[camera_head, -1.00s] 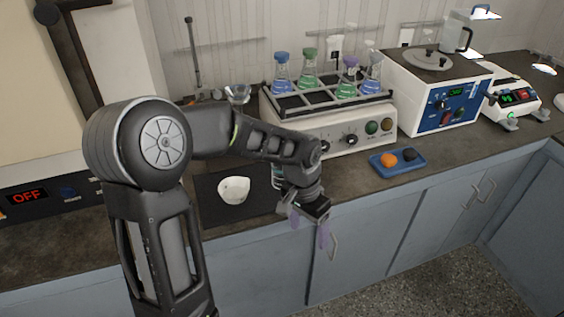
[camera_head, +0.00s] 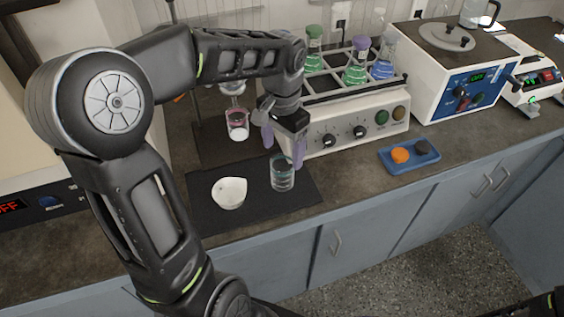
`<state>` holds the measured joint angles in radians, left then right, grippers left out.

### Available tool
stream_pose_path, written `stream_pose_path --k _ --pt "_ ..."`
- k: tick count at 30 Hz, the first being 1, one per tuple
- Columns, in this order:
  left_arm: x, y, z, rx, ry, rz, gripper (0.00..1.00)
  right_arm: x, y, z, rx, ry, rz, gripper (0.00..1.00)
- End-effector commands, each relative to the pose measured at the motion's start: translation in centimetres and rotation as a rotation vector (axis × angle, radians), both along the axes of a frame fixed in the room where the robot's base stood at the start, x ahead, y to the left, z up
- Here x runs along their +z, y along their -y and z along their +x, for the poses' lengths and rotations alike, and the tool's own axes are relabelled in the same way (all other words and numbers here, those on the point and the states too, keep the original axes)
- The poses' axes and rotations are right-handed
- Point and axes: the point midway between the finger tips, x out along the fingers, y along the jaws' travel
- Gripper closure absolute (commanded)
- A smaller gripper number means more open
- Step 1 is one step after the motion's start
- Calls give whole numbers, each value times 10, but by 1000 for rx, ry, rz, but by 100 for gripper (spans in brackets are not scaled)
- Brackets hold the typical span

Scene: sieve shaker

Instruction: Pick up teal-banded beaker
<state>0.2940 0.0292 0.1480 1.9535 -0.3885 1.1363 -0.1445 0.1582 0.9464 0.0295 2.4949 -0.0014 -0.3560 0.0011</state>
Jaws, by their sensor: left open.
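The teal-banded beaker (camera_head: 282,176) is a clear glass that stands upright on a black mat (camera_head: 240,222), with a faint teal tint around it. My left gripper (camera_head: 284,148) points down just above and behind the beaker. Its pale purple fingers are spread apart with nothing between them. The right finger comes close to the beaker's rim; I cannot tell whether they touch. My right gripper is out of view; only a dark piece of arm shows at the bottom right corner.
A white bowl (camera_head: 229,193) sits left of the beaker on the mat. Behind stand a pink-banded beaker (camera_head: 237,124) and a shaker (camera_head: 345,139) with several flasks. A blue tray (camera_head: 410,158) lies to the right. The counter's front edge is close.

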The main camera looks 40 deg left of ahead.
Motion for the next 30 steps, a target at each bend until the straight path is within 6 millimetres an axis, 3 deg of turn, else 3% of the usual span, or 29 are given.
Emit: stream_pose_path --k 8,16,26,30 --pt "-1 0 0 0 0 0 25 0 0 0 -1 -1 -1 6" --pt "-25 0 0 -1 -1 0 25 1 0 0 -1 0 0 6" --pt "-28 0 0 0 -1 0 25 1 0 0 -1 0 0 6" --pt "-40 0 -1 1 -3 -1 25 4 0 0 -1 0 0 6"
